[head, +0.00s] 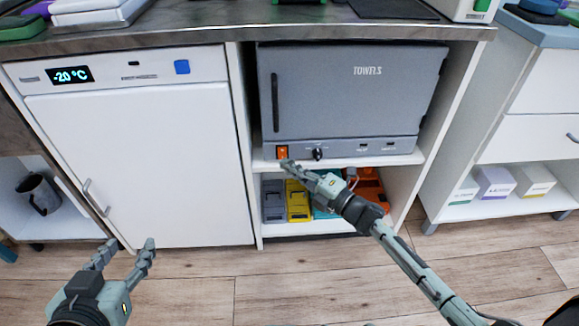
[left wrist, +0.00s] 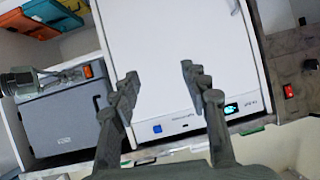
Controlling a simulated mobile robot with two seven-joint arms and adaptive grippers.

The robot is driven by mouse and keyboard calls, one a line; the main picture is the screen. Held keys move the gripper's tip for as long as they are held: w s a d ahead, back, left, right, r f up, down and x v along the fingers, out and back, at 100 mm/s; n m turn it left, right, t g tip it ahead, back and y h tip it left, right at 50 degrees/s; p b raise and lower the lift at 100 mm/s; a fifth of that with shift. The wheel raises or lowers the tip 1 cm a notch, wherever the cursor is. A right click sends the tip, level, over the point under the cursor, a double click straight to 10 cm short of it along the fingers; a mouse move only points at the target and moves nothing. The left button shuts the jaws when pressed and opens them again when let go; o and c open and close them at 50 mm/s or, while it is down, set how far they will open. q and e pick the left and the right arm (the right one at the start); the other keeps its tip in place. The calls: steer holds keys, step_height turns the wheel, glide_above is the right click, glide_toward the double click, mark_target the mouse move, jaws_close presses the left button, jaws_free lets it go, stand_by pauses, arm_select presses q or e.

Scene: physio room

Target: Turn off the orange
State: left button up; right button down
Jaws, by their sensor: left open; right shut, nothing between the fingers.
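The orange switch (head: 282,152) sits at the lower left of the front of the grey towel cabinet (head: 350,95); whether it is on or off I cannot tell. It also shows in the left wrist view (left wrist: 88,71). My right gripper (head: 287,163) is shut and empty, its tips just below the switch in the head view; whether they touch it I cannot tell. My left gripper (head: 128,246) is open and empty, low in front of the white freezer (head: 140,165). Its spread fingers (left wrist: 158,75) show over the freezer door in the left wrist view.
A black knob (head: 318,154) is right of the switch. A shelf below holds a grey bin (head: 273,202), a yellow bin (head: 298,202) and orange items. The freezer has a blue button (head: 182,67) and a -20 °C display (head: 70,75). The wooden floor (head: 190,290) in front is clear.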

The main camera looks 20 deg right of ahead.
arm_select(q)
steer(key=shift+s+a+f+g+y, duration=0.2)
steer(key=shift+s+a+f+g, duration=0.2)
steer(key=shift+a+f, duration=0.2)
steer(key=shift+s+a+f+g+y, duration=0.2)
steer(key=shift+s+a+f+g, duration=0.15)
steer(key=shift+a+f, duration=0.25)
arm_select(e)
steer(key=v, duration=1)
steer(key=shift+r, duration=0.65)
arm_select(q)
steer(key=shift+s+p, duration=0.1)
steer(key=shift+p, duration=0.2)
